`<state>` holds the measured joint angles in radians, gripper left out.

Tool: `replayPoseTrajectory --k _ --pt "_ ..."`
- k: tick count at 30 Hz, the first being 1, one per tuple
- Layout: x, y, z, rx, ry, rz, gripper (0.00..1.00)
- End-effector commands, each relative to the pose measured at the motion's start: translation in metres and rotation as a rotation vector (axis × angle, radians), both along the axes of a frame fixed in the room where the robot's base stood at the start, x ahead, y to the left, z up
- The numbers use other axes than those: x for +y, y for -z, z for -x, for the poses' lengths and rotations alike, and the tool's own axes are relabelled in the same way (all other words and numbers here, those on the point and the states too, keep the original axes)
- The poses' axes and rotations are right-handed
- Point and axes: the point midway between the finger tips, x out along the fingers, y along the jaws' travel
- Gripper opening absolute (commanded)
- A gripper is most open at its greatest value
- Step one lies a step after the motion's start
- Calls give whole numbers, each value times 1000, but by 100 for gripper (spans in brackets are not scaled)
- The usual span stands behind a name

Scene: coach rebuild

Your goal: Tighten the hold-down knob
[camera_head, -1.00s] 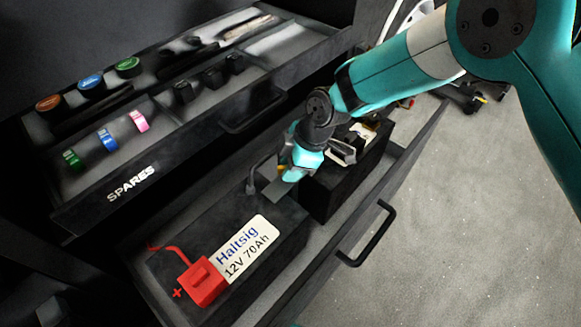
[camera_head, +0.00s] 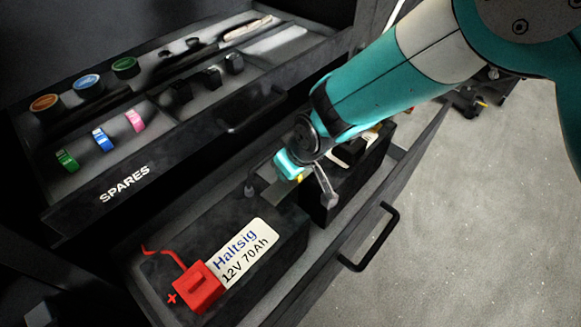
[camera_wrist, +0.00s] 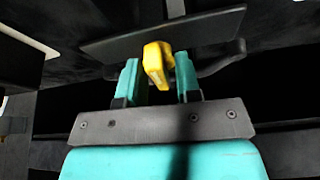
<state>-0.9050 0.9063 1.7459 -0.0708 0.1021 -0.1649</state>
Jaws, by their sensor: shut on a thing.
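The hold-down knob (camera_wrist: 157,64) is yellow and sits between my gripper's two teal fingers in the wrist view. My gripper (camera_wrist: 158,82) is shut on it. A grey flat bar (camera_wrist: 110,40) lies just beyond the knob. Most of the knob is hidden by my gripper and arm. The battery has a white label (camera_head: 245,254) and a red terminal cover (camera_head: 199,288).
The battery stands in an open lower drawer with a black handle (camera_head: 368,238). Above it an open SPARES drawer (camera_head: 95,208) holds round caps, coloured clips and dark parts. Another black box (camera_head: 318,205) stands behind my gripper.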

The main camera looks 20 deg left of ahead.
Motion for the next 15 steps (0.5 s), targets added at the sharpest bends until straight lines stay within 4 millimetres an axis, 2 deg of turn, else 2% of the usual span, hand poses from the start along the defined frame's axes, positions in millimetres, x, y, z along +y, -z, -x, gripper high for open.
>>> replayPoseTrajectory --k 15 --pt "1 0 0 -2 489 -2 8"
